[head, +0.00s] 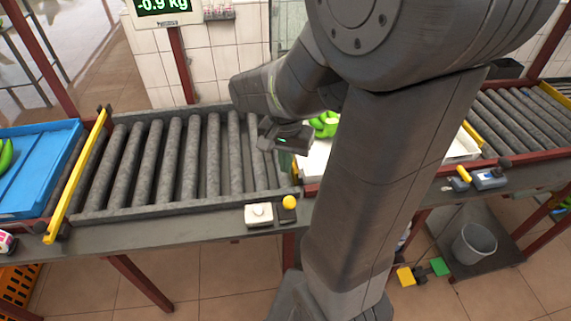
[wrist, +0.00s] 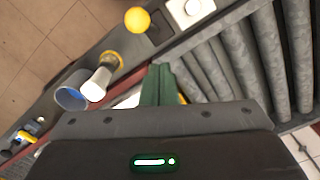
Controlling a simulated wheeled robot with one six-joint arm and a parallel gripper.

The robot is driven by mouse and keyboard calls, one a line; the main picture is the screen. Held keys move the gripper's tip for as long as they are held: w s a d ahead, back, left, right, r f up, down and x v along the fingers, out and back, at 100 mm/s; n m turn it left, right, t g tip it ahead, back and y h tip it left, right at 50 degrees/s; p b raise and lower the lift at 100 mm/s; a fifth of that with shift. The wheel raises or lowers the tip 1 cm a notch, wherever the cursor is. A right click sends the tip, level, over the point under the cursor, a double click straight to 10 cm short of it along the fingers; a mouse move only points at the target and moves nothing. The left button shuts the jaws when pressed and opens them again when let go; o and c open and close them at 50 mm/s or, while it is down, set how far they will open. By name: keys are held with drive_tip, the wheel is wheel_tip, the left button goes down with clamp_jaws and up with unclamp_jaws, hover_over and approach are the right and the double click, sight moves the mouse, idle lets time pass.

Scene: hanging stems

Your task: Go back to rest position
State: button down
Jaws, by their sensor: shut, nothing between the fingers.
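My gripper (head: 284,145) hangs over the right end of the left roller conveyor (head: 180,160), beside a white tray (head: 318,165). Green bananas (head: 325,124) show at the tray, partly hidden behind my arm. In the wrist view my gripper's green fingers (wrist: 158,84) are together with nothing between them. Below them the wrist view shows the rollers (wrist: 235,60) and the table edge. My arm hides much of the tray in the head view.
A blue crate (head: 40,185) with a green banana lies at the far left. A scale display (head: 162,8) stands at the back. A yellow bar (head: 76,178) crosses the conveyor. A yellow ball-shaped knob (head: 289,202) is on the front edge. A grey bucket (head: 474,245) stands low right.

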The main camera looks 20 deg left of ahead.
drive_tip(key=shift+f, duration=0.2)
wheel_tip(320, 180, down, 10)
drive_tip(key=b, duration=0.9)
drive_tip(key=shift+r, duration=0.1)
drive_tip(key=shift+s+d+r, duration=0.1)
drive_tip(key=shift+s+d, duration=0.05)
drive_tip(key=shift+s, duration=0.15)
